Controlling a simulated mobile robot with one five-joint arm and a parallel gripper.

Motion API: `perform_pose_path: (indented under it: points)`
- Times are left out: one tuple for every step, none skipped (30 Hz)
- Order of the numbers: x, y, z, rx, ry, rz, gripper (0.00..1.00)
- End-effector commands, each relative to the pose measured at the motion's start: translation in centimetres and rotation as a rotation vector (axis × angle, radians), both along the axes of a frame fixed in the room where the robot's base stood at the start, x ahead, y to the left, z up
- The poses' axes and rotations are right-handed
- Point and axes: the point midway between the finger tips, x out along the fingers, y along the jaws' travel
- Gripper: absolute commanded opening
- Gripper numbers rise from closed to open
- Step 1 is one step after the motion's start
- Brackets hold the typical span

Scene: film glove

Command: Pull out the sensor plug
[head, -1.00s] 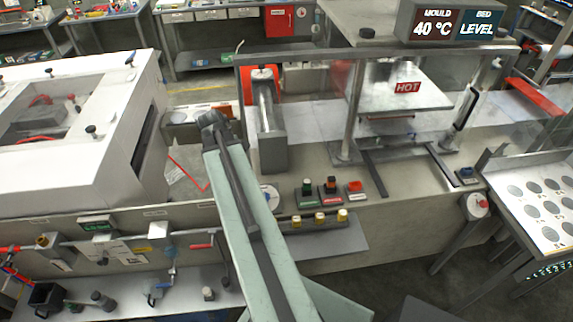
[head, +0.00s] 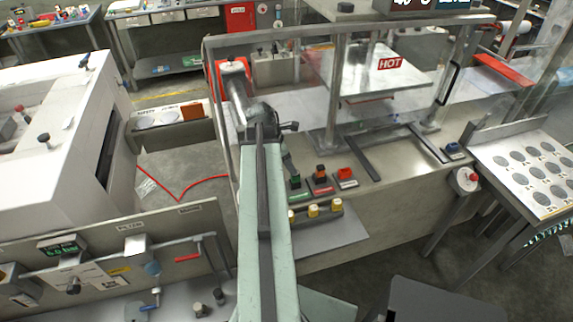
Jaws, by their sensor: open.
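My gripper (head: 288,163) is small and dark at the far end of my pale green arm. It hangs open just behind the green push button, with nothing seen between its jaws. Part of it is hidden by the arm and wrist. I cannot pick out the sensor plug with certainty. A small dark block with a blue top (head: 454,150) sits on the bench at the right of the press, well apart from my gripper. A red cable (head: 190,190) curves over the grey surface left of my arm.
The press with a HOT sign (head: 389,64) stands behind a metal frame and clear panel. A tray with round discs (head: 530,170) is at the right. A white machine (head: 40,130) fills the left.

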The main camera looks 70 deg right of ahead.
Motion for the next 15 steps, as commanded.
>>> perform_pose_path:
  points:
    - [-0.2,-0.2,-1.4,0.000,0.000,0.000,0.50]
    - [-0.3,-0.3,-1.9,0.000,0.000,0.000,0.50]
    - [-0.5,-0.4,-2.7,0.000,0.000,0.000,0.50]
    - [-0.7,-0.6,-3.2,0.000,0.000,0.001,0.50]
    - [-0.8,-0.7,-3.8,0.000,0.000,0.001,0.50]
    - [-1.0,-0.9,-4.5,0.000,0.000,0.001,0.50]
    - [-1.1,-1.0,-5.0,0.000,0.000,0.001,0.50]
    - [-1.3,-1.1,-5.4,0.000,0.000,0.001,0.50]
    - [-1.4,-1.2,-5.8,0.000,0.000,0.001,0.50]
    - [-1.6,-1.3,-6.1,0.000,0.000,0.001,0.50]
    - [-1.7,-1.4,-6.2,0.000,0.000,0.001,0.50]
    - [-1.7,-1.5,-6.3,0.000,0.000,0.002,0.50]
    - [-1.8,-1.5,-6.3,0.000,0.000,0.002,0.50]
    - [-1.8,-1.5,-6.3,0.000,0.000,0.002,0.50]
    - [-1.8,-1.5,-6.2,0.000,0.000,0.002,0.50]
